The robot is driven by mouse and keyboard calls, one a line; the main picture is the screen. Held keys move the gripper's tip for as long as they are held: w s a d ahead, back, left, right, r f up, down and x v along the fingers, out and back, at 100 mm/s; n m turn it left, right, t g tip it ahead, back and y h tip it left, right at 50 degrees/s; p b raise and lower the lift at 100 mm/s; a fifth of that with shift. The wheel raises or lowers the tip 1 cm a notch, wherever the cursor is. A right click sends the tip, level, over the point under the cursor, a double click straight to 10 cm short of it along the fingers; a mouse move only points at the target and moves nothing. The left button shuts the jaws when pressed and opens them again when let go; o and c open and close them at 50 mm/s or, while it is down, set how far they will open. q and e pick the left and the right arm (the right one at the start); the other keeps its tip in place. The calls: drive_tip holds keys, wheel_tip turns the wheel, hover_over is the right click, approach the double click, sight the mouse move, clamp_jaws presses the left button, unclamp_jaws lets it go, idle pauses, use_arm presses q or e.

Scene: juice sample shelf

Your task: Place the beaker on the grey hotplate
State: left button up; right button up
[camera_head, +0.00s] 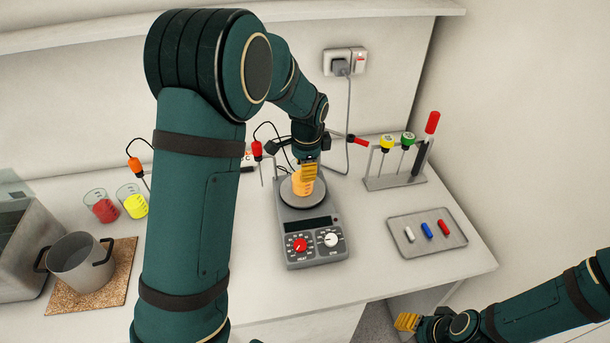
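The grey hotplate (327,253) stands on the bench, with a round plate on top and a red and a white knob at its front. A small beaker with orange liquid (303,188) is at the round plate, upright as far as I can see; whether it touches the plate is hard to tell. My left gripper (309,171) is right at the beaker's top, its yellow fingertips overlapping the upper part. The far finger is hidden, so its grip is unclear. My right gripper (406,322) is low at the bottom right, away from the hotplate; its opening cannot be made out.
Beakers with red (103,207) and yellow (133,204) liquid stand at left, near a pot (80,261) on a cork mat (113,283). A probe rack (394,182) and a tray (399,232) with three small coloured pieces are at right. Cables hang behind the hotplate.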

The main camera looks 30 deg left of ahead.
use_arm(q)
wheel_tip(320, 180, up, 7)
drive_tip(key=shift+s+d, duration=0.35)
drive_tip(key=shift+s, duration=0.05)
idle(0.4)
